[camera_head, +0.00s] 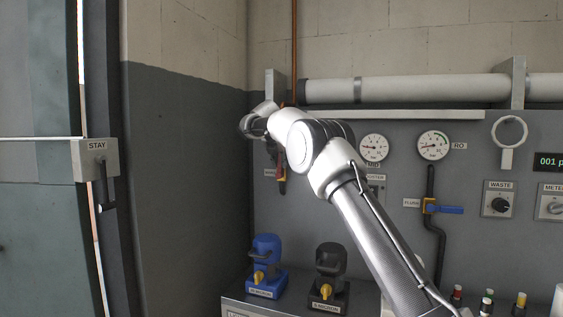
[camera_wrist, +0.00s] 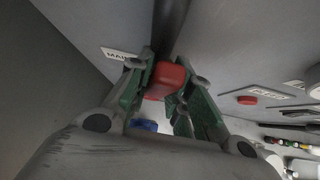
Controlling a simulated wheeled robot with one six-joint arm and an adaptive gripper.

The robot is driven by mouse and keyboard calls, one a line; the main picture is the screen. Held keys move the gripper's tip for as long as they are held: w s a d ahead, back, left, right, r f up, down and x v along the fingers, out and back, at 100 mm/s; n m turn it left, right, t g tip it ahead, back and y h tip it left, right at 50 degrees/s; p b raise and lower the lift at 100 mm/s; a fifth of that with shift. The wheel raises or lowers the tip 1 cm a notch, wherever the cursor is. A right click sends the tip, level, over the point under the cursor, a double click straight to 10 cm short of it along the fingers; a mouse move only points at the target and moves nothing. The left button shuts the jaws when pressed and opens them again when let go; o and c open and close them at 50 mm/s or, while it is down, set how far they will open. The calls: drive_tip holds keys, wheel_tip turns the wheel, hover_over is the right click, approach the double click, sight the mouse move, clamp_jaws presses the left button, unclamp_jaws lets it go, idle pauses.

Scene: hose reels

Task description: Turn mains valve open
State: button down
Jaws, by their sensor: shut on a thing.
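The mains valve's red handle (camera_wrist: 165,80) sits between the green-padded fingers of my gripper (camera_wrist: 160,85) in the wrist view. The gripper is shut on it. A dark pipe (camera_wrist: 170,25) runs up behind the handle, and a partly covered label (camera_wrist: 120,54) reading "MAI" is beside it on the grey panel. In the head view the red handle (camera_head: 282,187) shows hanging down below my wrist at the panel's left side. My arm hides the fingers and much of the valve body there, so the handle's exact angle is hard to tell.
A blue-handled PLURAL-like labelled valve (camera_head: 442,209) and two gauges (camera_head: 374,148) are to the right on the panel. Blue (camera_head: 266,262) and black (camera_head: 329,272) pump-like units stand on a bench below. A white pipe (camera_head: 410,88) runs above. A door with a STAY latch (camera_head: 97,160) is at left.

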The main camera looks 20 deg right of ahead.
drive_tip(key=shift+w+a+f+g+h, duration=0.1)
drive_tip(key=shift+w+a+g+h, duration=0.1)
drive_tip(key=shift+a+g+h, duration=0.1)
idle(0.4)
drive_tip(key=c, duration=1.3)
unclamp_jaws()
drive_tip(key=shift+a, duration=0.1)
drive_tip(key=v, duration=1.2)
